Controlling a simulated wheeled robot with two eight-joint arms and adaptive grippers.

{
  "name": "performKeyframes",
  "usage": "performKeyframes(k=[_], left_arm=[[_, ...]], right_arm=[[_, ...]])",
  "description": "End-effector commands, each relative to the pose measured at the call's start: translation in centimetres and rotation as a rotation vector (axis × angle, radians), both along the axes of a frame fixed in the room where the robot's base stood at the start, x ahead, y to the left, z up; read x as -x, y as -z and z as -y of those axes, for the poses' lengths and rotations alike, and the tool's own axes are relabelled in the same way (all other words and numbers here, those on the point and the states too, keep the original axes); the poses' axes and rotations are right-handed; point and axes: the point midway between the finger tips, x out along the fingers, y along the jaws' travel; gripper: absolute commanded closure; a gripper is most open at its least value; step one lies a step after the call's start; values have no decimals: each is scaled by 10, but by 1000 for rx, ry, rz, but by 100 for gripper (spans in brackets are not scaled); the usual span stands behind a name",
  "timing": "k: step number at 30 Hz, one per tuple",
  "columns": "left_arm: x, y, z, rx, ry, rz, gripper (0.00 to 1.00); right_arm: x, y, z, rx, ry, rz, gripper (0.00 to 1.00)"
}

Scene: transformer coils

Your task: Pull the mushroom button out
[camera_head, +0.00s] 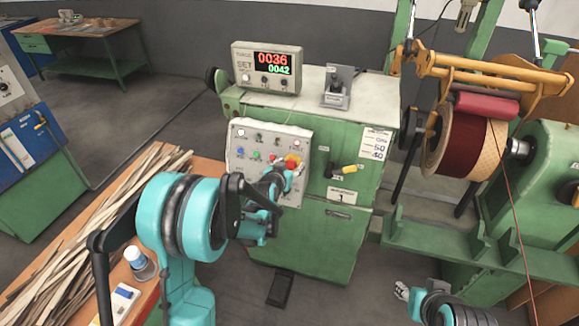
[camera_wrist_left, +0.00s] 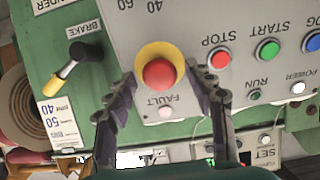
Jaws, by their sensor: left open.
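The mushroom button (camera_wrist_left: 159,74) is a round red cap on a yellow collar on the grey control panel (camera_wrist_left: 195,30). In the left wrist view it sits between the two fingertips of my left gripper (camera_wrist_left: 158,82). The fingers are open, one on each side, with the left fingertip close to the yellow collar; I cannot tell whether either touches. In the head view the button (camera_head: 291,161) shows as a red and yellow spot just past my left gripper (camera_head: 284,172), which partly covers the panel.
A red STOP button (camera_wrist_left: 220,58), a green START button (camera_wrist_left: 267,50) and a FAULT lamp (camera_wrist_left: 165,112) are close to the fingers. A brake lever (camera_wrist_left: 80,58) juts out at the left. A counter display (camera_head: 268,68) stands on the green machine (camera_head: 318,245). Wooden strips (camera_head: 85,225) lie on a table.

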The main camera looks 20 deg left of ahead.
Motion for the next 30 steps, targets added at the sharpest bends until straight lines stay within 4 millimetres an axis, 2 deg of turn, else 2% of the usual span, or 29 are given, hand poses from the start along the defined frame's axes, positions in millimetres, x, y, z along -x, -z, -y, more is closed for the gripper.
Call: performKeyframes(k=[4,9,10,27,28,29,30], left_arm=[[0,0,0,0,0,0,49],[0,0,0,0,0,0,94],[0,0,0,0,0,0,100],[11,-4,0,0,0,-1,100],[11,-4,0,0,0,-2,58],[11,-4,0,0,0,-2,50],[11,-4,0,0,0,-1,46]], right_arm=[[0,0,0,0,0,0,60],[0,0,0,0,0,0,60],[0,0,0,0,0,0,60],[0,3,0,0,0,0,60],[0,3,0,0,0,0,60],[0,3,0,0,0,0,60],[0,3,0,0,0,0,60]])
